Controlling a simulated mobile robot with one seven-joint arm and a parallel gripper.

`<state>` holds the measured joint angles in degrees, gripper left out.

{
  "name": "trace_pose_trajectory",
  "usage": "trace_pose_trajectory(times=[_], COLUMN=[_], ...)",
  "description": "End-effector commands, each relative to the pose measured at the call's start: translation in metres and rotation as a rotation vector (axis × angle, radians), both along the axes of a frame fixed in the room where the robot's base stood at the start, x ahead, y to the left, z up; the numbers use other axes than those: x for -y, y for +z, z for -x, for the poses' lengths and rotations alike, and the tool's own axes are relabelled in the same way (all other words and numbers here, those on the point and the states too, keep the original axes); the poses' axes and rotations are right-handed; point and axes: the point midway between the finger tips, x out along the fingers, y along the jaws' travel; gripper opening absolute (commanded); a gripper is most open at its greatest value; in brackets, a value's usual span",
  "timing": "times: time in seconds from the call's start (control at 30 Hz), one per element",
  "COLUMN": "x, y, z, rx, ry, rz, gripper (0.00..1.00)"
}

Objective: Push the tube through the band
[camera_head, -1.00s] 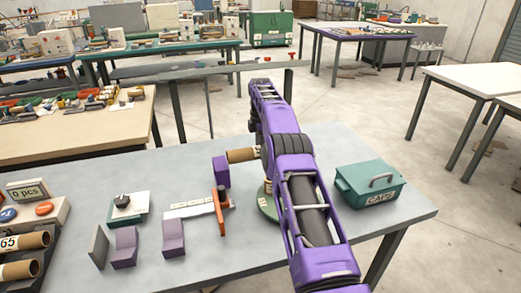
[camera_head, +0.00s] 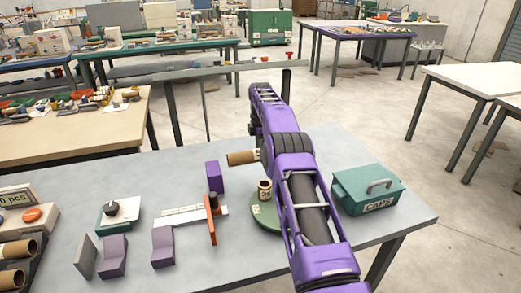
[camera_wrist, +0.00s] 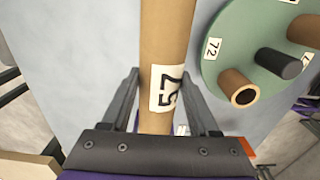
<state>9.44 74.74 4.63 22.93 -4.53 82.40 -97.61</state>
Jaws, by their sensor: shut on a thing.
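A brown cardboard tube (camera_head: 241,158) sticks out to the left of my wrist, lying roughly level above the table. In the wrist view the tube (camera_wrist: 166,45) runs between the two dark fingers of my gripper (camera_wrist: 161,75), which is shut on it. In the head view my purple arm hides the gripper and the tube's other end. A purple block (camera_head: 214,177) stands on the table below and left of the tube's free end. I cannot make out a band in either view.
A green disc (camera_head: 264,218) with a short upright tube is below my wrist. A teal CAPS box (camera_head: 369,190) stands right. A ruler with an orange stop (camera_head: 211,219), grey-purple blocks (camera_head: 163,247), a dial box (camera_head: 119,215) and a tube rack (camera_head: 38,268) occupy the left.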

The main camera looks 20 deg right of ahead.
Motion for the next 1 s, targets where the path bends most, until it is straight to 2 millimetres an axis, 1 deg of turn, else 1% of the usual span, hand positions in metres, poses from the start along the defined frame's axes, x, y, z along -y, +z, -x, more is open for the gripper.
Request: trace_pose_trajectory(times=[1.0], x=[0.000], y=[-0.053], z=[0.000], rx=[0.000], ry=[0.000], rz=[0.000], gripper=[0.04])
